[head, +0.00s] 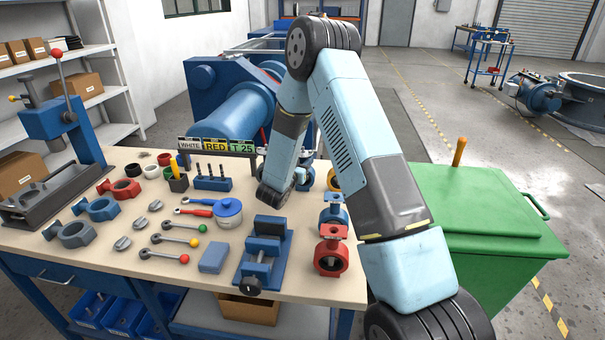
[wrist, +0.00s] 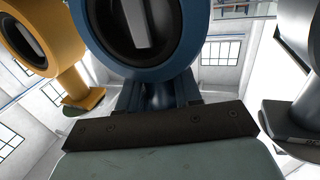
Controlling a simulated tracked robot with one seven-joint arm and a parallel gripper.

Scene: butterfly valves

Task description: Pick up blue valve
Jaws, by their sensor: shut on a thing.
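The blue valve (wrist: 157,30) fills the top middle of the wrist view, its round ring above a narrower neck. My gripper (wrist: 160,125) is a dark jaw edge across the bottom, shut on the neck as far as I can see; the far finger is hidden. In the head view my arm bends down over the workbench, and its end and the gripper are mostly hidden behind my arm links. A blue part (head: 305,178) shows just right of my wrist there; I cannot tell if it is the held valve. Another blue valve (head: 334,213) stands near the bench's right edge.
A red valve (head: 331,257) stands in front at the edge. A yellow valve (wrist: 45,35) is left of the blue one in the wrist view. A vise (head: 264,255), tools and rings crowd the workbench (head: 130,262). A green cabinet (head: 480,210) stands right.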

